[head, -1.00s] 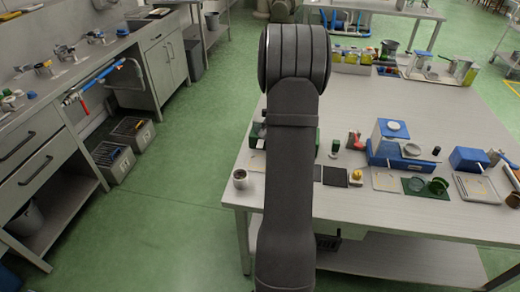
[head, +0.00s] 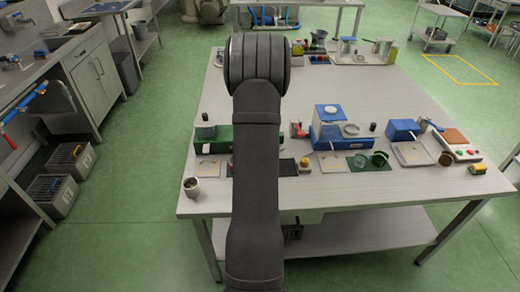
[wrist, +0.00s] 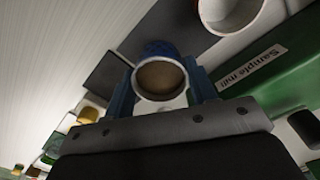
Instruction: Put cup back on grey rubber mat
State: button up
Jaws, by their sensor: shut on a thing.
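In the wrist view, my gripper (wrist: 162,88) has two blue fingers closed on opposite sides of a round cup (wrist: 162,78). The cup has a grey rim and a brownish inside, and its mouth faces the camera. A dark blue part shows just beyond its rim. A flat dark grey mat (wrist: 150,18) shows beyond the cup, partly covered by it. A second dark square (wrist: 108,75) lies to its left; I cannot tell which is the rubber one. The gap below the cup cannot be judged. In the head view my arm hides the gripper and cup.
The green sample mill (wrist: 265,85) is close on the right in the wrist view. A pale pot (head: 191,187) stands near the table's front left corner. A yellow-topped item (head: 304,164) and a blue device (head: 328,128) stand right of my arm.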

jog(key=shift+f, duration=0.55)
jog(key=shift+f, duration=0.15)
jog(key=shift+f, duration=0.2)
jog(key=o, duration=1.3)
